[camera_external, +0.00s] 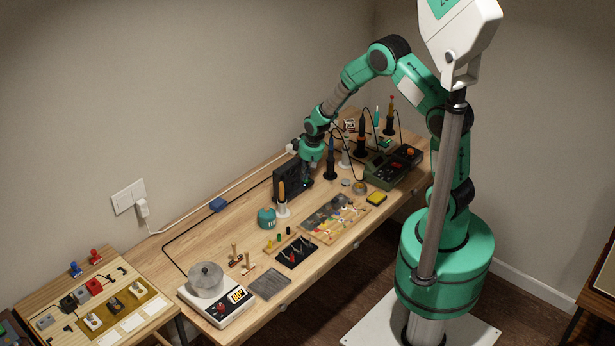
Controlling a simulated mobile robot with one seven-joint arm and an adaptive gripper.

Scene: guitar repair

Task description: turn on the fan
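A dark, upright, box-shaped unit (286,183), which looks like the fan, stands toward the back of the workbench near the wall. My arm reaches over the bench from the right. My gripper (306,182) points down at the unit's right side and covers part of it. A small blue light shows close to the gripper tip. I cannot tell whether the gripper touches the unit, or whether its fingers are open or shut. Any switch on the unit is hidden or too small to see.
Soldering tools in stands (361,145) and a dark green station (390,168) stand right of the gripper. A cable runs along the bench's back.

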